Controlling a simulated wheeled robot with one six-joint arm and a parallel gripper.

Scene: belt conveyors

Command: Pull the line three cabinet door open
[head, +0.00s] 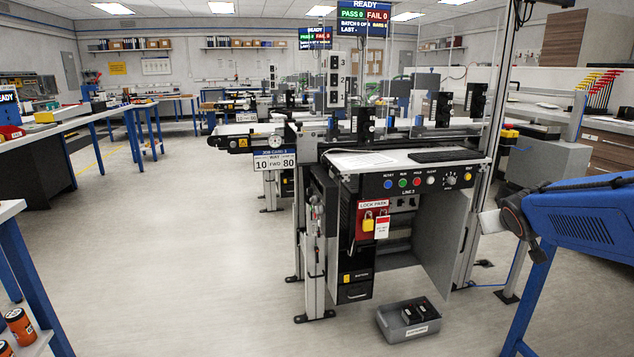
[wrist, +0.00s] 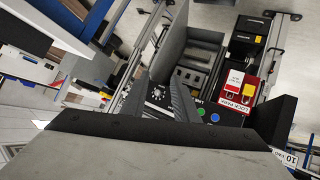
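The line three station (head: 408,195) stands at centre right in the head view. Below its button panel, dark cabinet shelves (head: 398,246) are exposed. A grey panel (head: 438,225), which looks like the cabinet door, stands out from the right side of this opening. In the wrist view the station appears upside down, with the grey panel (wrist: 172,62) beside the shelves. My gripper (wrist: 227,85) shows dark fingers spread apart, with nothing seen between them. I cannot make out contact with the door.
A red lock park box (head: 367,222) with a yellow padlock and white tag is left of the opening. A grey bin (head: 407,322) with dark items lies on the floor in front. A blue vented housing (head: 590,222) fills the right side. Floor at left is clear.

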